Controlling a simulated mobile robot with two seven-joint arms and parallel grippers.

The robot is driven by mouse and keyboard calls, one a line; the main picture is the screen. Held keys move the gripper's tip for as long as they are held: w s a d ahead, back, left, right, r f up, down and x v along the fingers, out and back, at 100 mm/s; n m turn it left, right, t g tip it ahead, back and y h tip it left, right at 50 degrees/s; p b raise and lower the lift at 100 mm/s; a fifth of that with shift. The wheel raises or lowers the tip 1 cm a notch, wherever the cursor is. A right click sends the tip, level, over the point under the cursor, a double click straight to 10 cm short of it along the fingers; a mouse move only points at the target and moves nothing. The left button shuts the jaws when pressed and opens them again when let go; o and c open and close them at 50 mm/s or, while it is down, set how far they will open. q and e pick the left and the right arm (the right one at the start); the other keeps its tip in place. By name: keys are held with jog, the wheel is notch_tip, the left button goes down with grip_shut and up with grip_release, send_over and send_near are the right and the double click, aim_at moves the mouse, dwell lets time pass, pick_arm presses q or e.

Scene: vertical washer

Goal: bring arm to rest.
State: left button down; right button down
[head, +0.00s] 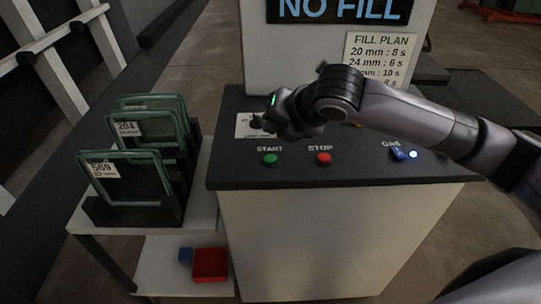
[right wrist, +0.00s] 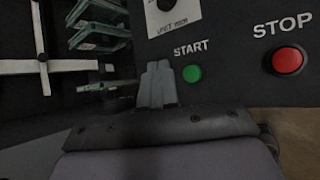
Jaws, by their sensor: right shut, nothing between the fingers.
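My right arm reaches in from the right in the head view, over the dark top of the washer console (head: 340,185). My right gripper (head: 262,122) is over the console's back left part, near the dial plate. In the right wrist view its fingers (right wrist: 157,82) are closed together and empty, appearing just left of the green START button (right wrist: 193,73). Whether they touch the console I cannot tell. The red STOP button (right wrist: 287,60) is farther right. My left gripper is not in view.
Glass panes with labels 204 (head: 126,128) and 569 (head: 103,170) stand in black racks on a side table at left. A blue GAS switch (head: 403,153) with a lit spot is at the console's right. A NO FILL sign (head: 338,10) and FILL PLAN sheet (head: 381,42) are behind. A red bin (head: 210,264) is low.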

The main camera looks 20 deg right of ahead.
jog(key=shift+f, duration=0.1)
dwell(0.5)
jog(key=s+a+f+m, duration=0.1)
jog(key=s+f+m, duration=0.1)
jog(key=s+a+f+m+y, duration=0.1)
jog(key=s+a+f, duration=0.1)
jog(key=s+a+f+m+g, duration=0.1)
jog(key=s+a+f+m, duration=0.1)
jog(key=s+f, duration=0.1)
jog(key=shift+a+m, duration=0.25)
jog(key=shift+m, duration=0.05)
jog(key=s+d+f+m+g+h, duration=0.1)
jog(key=s+d+f+m, duration=0.35)
jog(key=s+m, duration=0.35)
jog(key=s+d+f+m+g+h, duration=0.2)
jog(key=s+d+f+m, duration=0.25)
jog(key=s+m, duration=0.35)
jog(key=s+d+f+m+g+h, duration=0.1)
jog(key=s+d+f+m, duration=0.35)
jog(key=s+m, duration=0.35)
jog(key=w+a+f+n+t+y, duration=0.1)
jog(key=w+a+f+t+y, duration=0.1)
jog(key=w+a+f+t, duration=0.2)
jog(key=w+f+t, duration=0.3)
jog(key=f, duration=0.2)
jog(key=shift+w+f, duration=0.2)
jog(key=shift+f, duration=0.05)
